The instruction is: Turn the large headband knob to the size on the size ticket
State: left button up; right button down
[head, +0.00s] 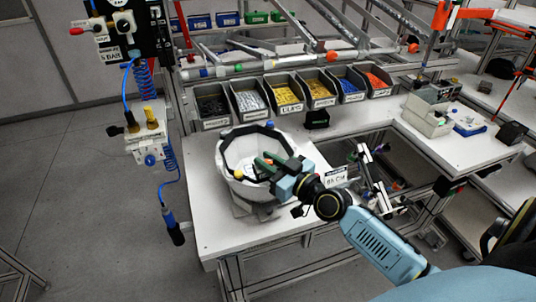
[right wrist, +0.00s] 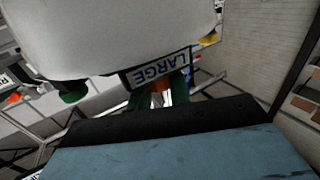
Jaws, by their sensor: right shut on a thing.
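A white helmet shell (head: 228,155) with a dark inside rests on a grey stand on the white bench. My right gripper (head: 266,163) reaches to it from the right, its green fingers at the shell. In the right wrist view, the gripper (right wrist: 162,95) is shut on an orange-red knob (right wrist: 160,86), mostly hidden between the fingers. A label reading LARGE (right wrist: 158,68) appears upside down just above the knob, at the white shell's edge. A white size ticket (head: 336,177) stands right of the helmet; it ends in CM, its number too small to read surely. My left gripper is out of view.
Several grey bins (head: 248,101) of coloured parts line the bench's back. Another green knob-like piece (right wrist: 73,92) shows under the shell in the right wrist view. A blue air hose (head: 168,165) hangs left of the bench. The bench's front left is clear.

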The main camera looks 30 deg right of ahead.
jog(key=c, duration=1.3)
grip_release()
jog(key=b+v, duration=0.3)
jog(key=v, duration=1)
jog(key=shift+s+b, duration=0.25)
jog(key=shift+b, duration=0.1)
